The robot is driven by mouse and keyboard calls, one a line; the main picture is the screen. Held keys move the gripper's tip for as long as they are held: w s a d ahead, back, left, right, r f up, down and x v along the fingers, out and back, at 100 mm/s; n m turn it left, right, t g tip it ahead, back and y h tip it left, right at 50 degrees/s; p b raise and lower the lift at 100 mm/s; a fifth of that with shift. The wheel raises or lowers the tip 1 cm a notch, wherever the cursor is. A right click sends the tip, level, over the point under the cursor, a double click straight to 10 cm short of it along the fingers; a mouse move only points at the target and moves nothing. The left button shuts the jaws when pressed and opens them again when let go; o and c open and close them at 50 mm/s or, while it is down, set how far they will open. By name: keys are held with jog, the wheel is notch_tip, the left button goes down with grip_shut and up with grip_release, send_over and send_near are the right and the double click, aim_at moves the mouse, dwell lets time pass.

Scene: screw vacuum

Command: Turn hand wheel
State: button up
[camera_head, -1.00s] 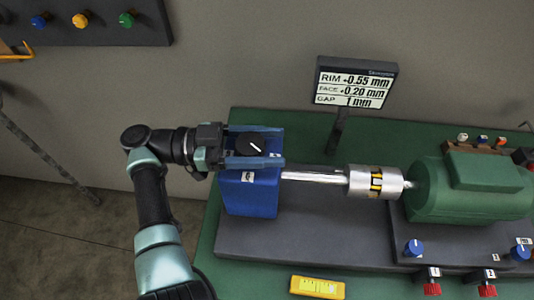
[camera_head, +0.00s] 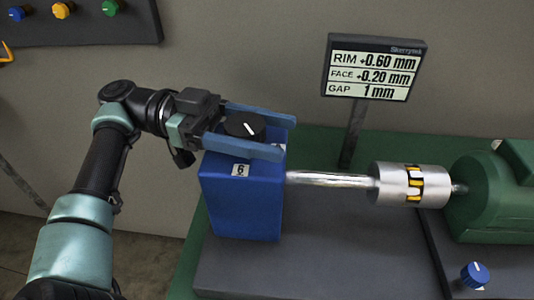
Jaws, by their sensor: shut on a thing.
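A round black hand wheel (camera_head: 246,124) with a white pointer line sits on top of a blue block (camera_head: 239,200) labelled 6. My gripper (camera_head: 288,137) reaches in from the left with its two long blue fingers on either side of the wheel, one behind it and one in front. The fingers are shut on the wheel. The front finger hides the wheel's near lower side. The white line slants from upper left to lower right.
A silver shaft (camera_head: 330,179) runs right from the block to a coupling (camera_head: 408,185) and a green motor (camera_head: 490,195). A display (camera_head: 373,67) behind reads RIM +0.60, FACE +0.20, GAP 1 mm. A blue knob (camera_head: 475,275) stands at lower right. Coloured knobs are on a wall panel (camera_head: 130,25).

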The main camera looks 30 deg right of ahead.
jog(key=shift+s+y+b, duration=0.1)
jog(key=shift+y+b, duration=0.2)
jog(key=shift+b, duration=0.4)
jog(key=o, duration=1.4)
jog(key=shift+c, duration=0.2)
jog(key=shift+r, duration=0.1)
